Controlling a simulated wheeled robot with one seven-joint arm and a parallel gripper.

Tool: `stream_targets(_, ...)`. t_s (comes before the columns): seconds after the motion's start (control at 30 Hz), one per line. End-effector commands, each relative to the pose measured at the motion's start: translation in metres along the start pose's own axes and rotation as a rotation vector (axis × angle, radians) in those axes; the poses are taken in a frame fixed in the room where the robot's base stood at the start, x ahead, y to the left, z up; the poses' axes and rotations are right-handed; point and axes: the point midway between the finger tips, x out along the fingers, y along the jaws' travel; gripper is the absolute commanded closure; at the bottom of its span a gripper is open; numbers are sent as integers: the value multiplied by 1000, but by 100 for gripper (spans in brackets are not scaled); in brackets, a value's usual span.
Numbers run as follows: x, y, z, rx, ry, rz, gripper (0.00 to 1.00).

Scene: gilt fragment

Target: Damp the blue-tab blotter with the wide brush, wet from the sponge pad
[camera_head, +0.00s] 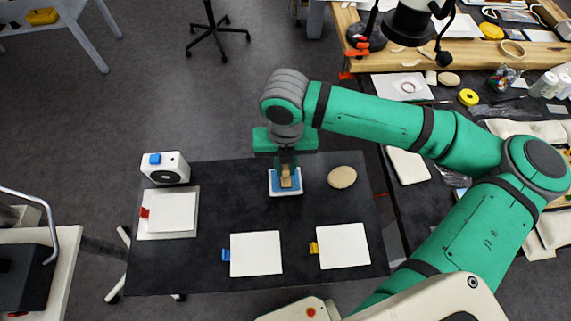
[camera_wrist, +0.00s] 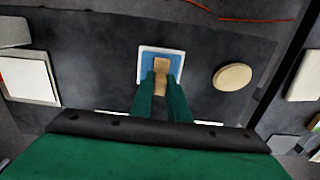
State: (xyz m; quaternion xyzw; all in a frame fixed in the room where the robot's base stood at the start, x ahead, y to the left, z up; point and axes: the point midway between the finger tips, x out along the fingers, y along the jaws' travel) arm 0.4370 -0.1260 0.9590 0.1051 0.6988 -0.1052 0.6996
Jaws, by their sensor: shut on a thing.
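My gripper (camera_head: 285,168) is shut on the wide brush (camera_head: 286,180), a tan wooden piece. It holds the brush over the sponge pad (camera_head: 275,182), a blue square in a white tray at the back middle of the dark table. In the wrist view the brush (camera_wrist: 161,72) overlaps the blue pad (camera_wrist: 149,62) between my fingertips (camera_wrist: 161,76). The brush's lower end is hard to see, so I cannot tell whether it touches the pad. The blue-tab blotter (camera_head: 257,254), a white sheet with a blue tab on its left, lies flat near the table's front middle.
A yellow-tab blotter (camera_head: 344,246) lies right of the blue-tab one. A red-tab blotter (camera_head: 172,212) lies on a pale plate at left, below a white device with a blue button (camera_head: 166,168). A round tan disc (camera_head: 342,177) lies right of the pad. Mid-table is clear.

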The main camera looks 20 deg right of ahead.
Motion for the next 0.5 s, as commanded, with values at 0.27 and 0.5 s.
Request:
stream_targets(0.27, 3, 0, 0, 0, 0, 1, 100)
stream_targets(0.5, 5, 0, 0, 0, 1, 1, 100)
